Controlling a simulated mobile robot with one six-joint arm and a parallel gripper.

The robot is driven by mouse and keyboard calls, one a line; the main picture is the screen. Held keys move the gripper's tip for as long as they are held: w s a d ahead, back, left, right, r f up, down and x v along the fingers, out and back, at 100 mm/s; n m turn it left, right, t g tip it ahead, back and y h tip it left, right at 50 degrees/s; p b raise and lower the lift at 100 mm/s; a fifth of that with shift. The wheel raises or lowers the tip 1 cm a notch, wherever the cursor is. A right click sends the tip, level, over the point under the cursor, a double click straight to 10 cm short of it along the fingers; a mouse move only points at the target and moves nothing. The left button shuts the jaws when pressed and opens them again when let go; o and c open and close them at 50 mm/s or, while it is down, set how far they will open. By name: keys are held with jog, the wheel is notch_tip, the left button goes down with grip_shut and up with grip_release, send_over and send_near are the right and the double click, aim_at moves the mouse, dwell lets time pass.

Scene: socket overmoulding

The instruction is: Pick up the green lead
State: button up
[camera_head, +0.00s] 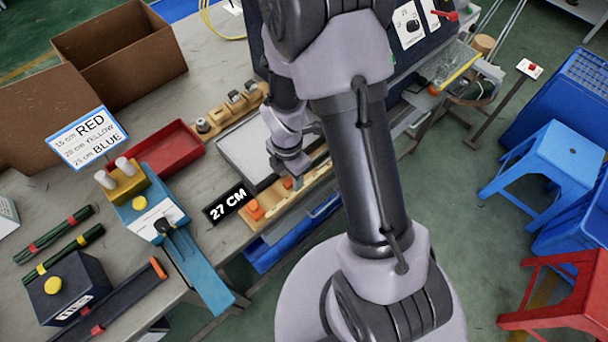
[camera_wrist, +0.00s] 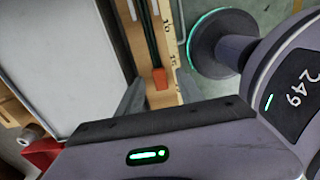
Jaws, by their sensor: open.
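The wrist view shows a dark green lead (camera_wrist: 151,35) lying lengthwise in a wooden ruler board (camera_wrist: 168,35). An orange-red piece (camera_wrist: 159,79) sits at its near end. My gripper (camera_wrist: 158,95) is open, with one finger on each side of the board near that piece, and nothing is visibly held. I cannot tell whether the fingers touch the board. In the head view my gripper (camera_head: 290,168) is over the wooden board (camera_head: 275,217), beside a grey panel (camera_head: 238,150). My arm hides part of the board, and the lead cannot be made out there.
A "27 CM" sign (camera_head: 227,204) stands beside the board. A red tray (camera_head: 165,158), a blue fixture (camera_head: 150,215) and dark green bundles with red (camera_head: 52,235) and yellow (camera_head: 62,255) bands lie to the left. Blue (camera_head: 545,165) and red (camera_head: 560,290) stools stand right.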

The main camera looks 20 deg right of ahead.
jog(key=shift+f, duration=0.65)
jog(key=shift+r, duration=0.2)
jog(key=shift+c, duration=0.4)
grip_shut()
jog(key=shift+r, duration=0.1)
